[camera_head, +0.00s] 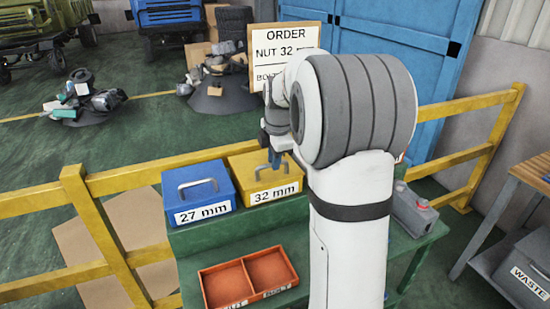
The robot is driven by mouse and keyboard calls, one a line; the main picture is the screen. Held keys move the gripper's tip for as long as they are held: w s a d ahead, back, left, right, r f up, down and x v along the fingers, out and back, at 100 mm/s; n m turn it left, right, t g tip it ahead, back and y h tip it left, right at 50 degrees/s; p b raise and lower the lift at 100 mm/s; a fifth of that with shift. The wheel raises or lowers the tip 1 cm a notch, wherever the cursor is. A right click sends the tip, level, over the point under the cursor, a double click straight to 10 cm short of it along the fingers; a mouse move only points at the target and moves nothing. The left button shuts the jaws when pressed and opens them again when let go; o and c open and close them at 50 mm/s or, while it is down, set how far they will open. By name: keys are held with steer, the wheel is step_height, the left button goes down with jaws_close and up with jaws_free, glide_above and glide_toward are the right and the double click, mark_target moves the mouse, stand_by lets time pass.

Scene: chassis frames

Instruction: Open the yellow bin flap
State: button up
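The yellow bin (284,188) labelled "32 mm" sits on the green workbench, just right of the blue bin. Its flap looks closed, with a grey handle on top. My white and grey arm covers the bin's right side. My gripper (273,160) is at the far part of the yellow flap, pointing down by the handle. I cannot tell whether it touches the handle or whether its fingers are open or shut.
A blue bin (200,191) labelled "27 mm" stands beside the yellow one. A red two-part tray (249,277) lies in front on a lower shelf. A yellow railing (130,184) runs behind the bench. An order sign (284,38) stands at the back. A waste bin (524,275) is at right.

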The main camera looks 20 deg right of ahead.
jaws_close()
steer(key=shift+r, duration=0.1)
